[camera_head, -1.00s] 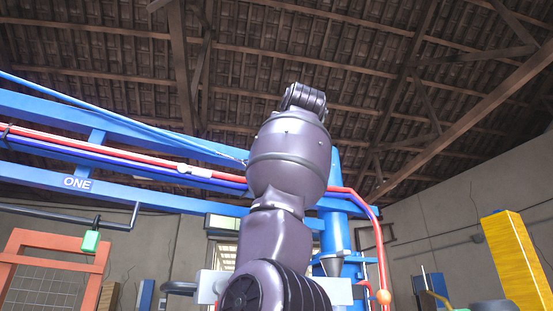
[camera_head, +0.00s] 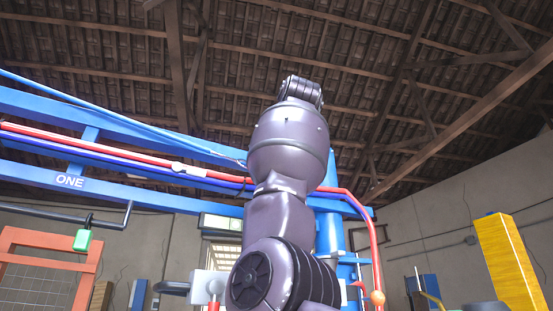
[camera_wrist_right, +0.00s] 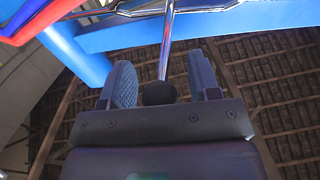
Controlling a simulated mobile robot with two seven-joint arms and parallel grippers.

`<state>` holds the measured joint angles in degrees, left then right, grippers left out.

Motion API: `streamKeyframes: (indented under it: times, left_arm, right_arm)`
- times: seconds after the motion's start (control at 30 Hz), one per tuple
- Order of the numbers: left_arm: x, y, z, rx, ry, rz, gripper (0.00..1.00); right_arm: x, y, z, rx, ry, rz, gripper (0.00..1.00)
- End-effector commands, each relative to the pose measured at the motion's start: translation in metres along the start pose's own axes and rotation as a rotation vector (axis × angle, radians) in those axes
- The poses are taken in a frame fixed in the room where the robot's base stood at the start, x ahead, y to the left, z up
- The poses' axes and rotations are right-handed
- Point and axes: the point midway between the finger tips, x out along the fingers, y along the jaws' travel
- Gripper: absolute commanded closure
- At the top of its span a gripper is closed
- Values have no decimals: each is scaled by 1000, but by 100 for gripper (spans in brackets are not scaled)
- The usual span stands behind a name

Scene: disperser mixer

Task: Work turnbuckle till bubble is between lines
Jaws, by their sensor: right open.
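In the right wrist view, my right gripper (camera_wrist_right: 165,85) is open, its two dark blue fingers apart and pointing up toward the frame. A thin chrome rod (camera_wrist_right: 166,45) runs upward from between the fingers, and a dark round piece sits at its lower end. I cannot tell whether that rod is the turnbuckle or whether the fingers touch it. A shiny metal bar (camera_wrist_right: 150,10) crosses at its top. In the head view my raised arm fills the middle, and its gripper is not visible. I cannot make out a bubble or its lines. My left gripper is not in view.
A blue frame beam (camera_head: 110,195) marked ONE and a red pipe (camera_head: 100,149) run across the left. A green block (camera_head: 81,240) hangs from a dark bar there. An orange frame (camera_head: 50,238) stands lower left. A yellow block (camera_head: 508,262) stands at right.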

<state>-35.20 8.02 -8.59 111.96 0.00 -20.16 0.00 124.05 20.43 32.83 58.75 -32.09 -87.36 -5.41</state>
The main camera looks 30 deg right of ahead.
Motion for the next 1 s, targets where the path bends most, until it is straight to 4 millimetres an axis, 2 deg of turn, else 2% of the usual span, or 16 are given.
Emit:
streamKeyframes:
  times: [0.13,0.27,0.6,0.7,0.83,1.0]
  left_arm:
    - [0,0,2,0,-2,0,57]
    - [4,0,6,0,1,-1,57]
    - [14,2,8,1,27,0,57]
    - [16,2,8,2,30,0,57]
    - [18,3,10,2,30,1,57]
    - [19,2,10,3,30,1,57]
  right_arm:
    - [-5,0,0,0,3,0,44]
    - [-19,0,1,1,4,-1,44]
    - [-80,0,2,1,3,0,44]
    - [-92,0,1,0,1,0,44]
    - [-104,0,0,0,1,0,44]
    - [-108,0,0,0,-1,0,44]
